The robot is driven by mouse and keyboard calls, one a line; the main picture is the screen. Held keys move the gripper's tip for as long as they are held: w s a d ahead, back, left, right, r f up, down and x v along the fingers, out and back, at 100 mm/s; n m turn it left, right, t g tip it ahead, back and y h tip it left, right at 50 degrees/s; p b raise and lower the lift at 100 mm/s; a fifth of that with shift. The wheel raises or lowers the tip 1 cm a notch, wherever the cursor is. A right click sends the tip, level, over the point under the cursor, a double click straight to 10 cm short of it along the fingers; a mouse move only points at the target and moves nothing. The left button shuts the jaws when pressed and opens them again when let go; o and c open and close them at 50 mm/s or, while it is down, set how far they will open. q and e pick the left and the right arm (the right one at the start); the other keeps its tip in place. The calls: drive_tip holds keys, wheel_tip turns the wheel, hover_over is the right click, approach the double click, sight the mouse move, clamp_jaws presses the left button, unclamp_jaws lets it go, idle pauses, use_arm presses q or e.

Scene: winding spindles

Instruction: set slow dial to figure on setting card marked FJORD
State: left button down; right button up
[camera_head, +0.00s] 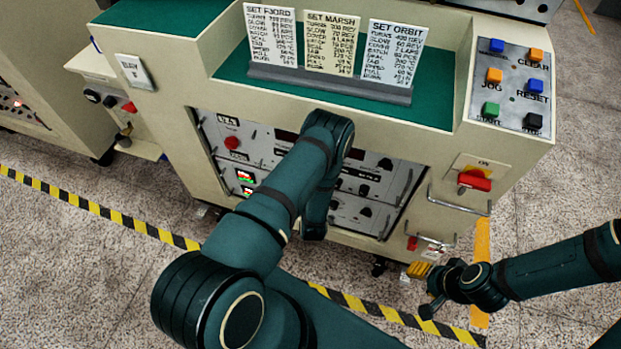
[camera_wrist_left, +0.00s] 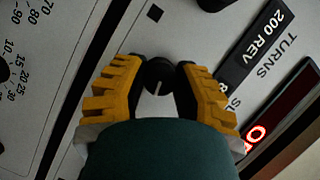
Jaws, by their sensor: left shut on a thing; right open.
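The setting card headed SET FJORD (camera_head: 272,38) stands leftmost of three cards on the machine's top. It has a SLOW line, but its figure is too small to read surely. In the left wrist view, the yellow fingers of my left gripper (camera_wrist_left: 159,90) are shut on a small black dial knob (camera_wrist_left: 159,72) with a white pointer line. A label starting "SL", partly covered by a finger, is beside it, near "TURNS" and "200 REV". In the head view my left arm hides this gripper and the knob. My right gripper (camera_head: 425,289) is open and empty, low at the right.
The MARSH card (camera_head: 331,43) and ORBIT card (camera_head: 394,55) share the grey holder (camera_head: 330,84). A button panel (camera_head: 508,88) and red switch (camera_head: 474,180) are to the right. A lit red display (camera_wrist_left: 268,125), partly hidden, is near the knob. Striped tape (camera_head: 100,208) crosses the floor.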

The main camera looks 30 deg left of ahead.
use_arm(q)
drive_tip(key=shift+a, duration=0.1)
drive_tip(key=c, duration=0.6)
unclamp_jaws()
drive_tip(key=v, duration=1.2)
